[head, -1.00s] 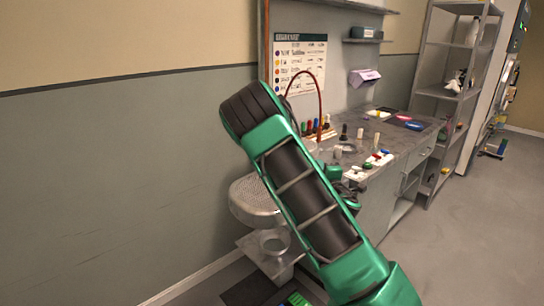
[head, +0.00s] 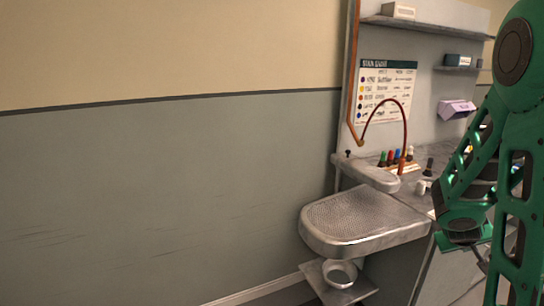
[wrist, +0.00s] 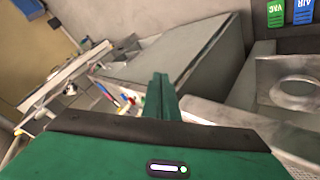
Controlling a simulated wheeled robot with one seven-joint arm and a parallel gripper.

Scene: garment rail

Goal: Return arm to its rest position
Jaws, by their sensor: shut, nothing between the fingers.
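My green arm (head: 515,160) stands folded at the right edge of the head view, partly cut off by the frame. In the wrist view my gripper (wrist: 160,80) shows as green fingers close together, with nothing between them. The fingers point toward the grey workstation, which appears tilted in that view. They are apart from the objects there. The fingertips cannot be made out in the head view, where the arm's own links crowd that side.
A perforated metal board (head: 365,215) juts from the workstation, with a ringed lower shelf (head: 338,285) under it. Several coloured bottles (head: 395,157) stand on the worktop below a wall chart (head: 388,85). The plain wall (head: 150,190) at left is clear of objects.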

